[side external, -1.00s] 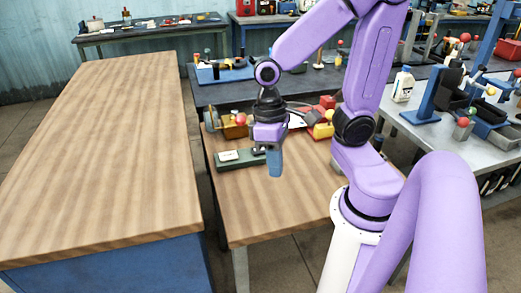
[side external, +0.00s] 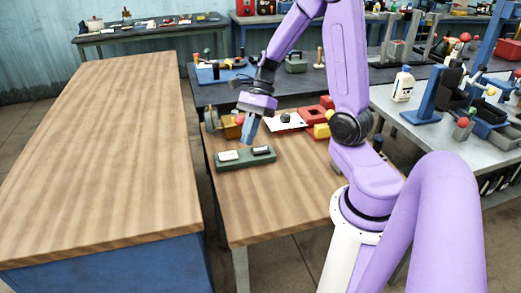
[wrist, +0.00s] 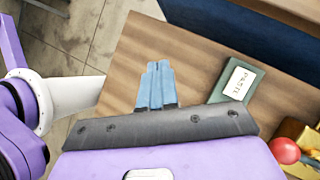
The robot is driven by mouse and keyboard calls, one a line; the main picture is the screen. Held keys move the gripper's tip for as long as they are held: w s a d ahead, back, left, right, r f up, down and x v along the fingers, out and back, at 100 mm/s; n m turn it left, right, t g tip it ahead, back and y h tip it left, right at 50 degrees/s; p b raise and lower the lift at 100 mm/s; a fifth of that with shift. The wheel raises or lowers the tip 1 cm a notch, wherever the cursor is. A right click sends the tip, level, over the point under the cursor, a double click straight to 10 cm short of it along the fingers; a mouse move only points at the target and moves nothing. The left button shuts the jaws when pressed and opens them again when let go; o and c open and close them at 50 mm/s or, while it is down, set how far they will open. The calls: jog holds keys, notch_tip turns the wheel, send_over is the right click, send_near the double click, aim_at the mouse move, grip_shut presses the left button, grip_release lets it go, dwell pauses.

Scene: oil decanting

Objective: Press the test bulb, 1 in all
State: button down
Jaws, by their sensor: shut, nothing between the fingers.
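My gripper (side external: 246,139) has its blue fingers shut and empty, pointing down and tilted, just above and behind the green block in the side view. In the wrist view the fingers (wrist: 156,70) are together over bare wood. A small dark rounded thing (side external: 286,118) on a white sheet, right of the gripper, may be the test bulb; I cannot tell for sure. A red ball (side external: 239,119) stands left of the gripper; it also shows in the wrist view (wrist: 285,150) at lower right.
The green block (side external: 245,161) carries a white label and a dark piece with a light top. A red bin (side external: 314,115) and yellow box (side external: 321,131) stand at the right. The front of the wooden table (side external: 265,205) is clear. A large bench (side external: 100,160) stands left.

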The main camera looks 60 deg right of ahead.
jog(key=w+d+m+t, duration=0.2)
jog(key=d+m, duration=0.4)
jog(key=m, duration=0.1)
jog(key=m+t, duration=0.4)
jog(key=m, duration=0.3)
send_over(263, 148)
jog(key=shift+f, duration=0.85)
jog(key=shift+f, duration=4.45)
jog(key=shift+f, duration=0.4)
jog(key=shift+f, duration=0.4)
jog(key=shift+r, duration=0.15)
jog(key=shift+a+r, duration=0.1)
jog(key=shift+r, duration=0.6)
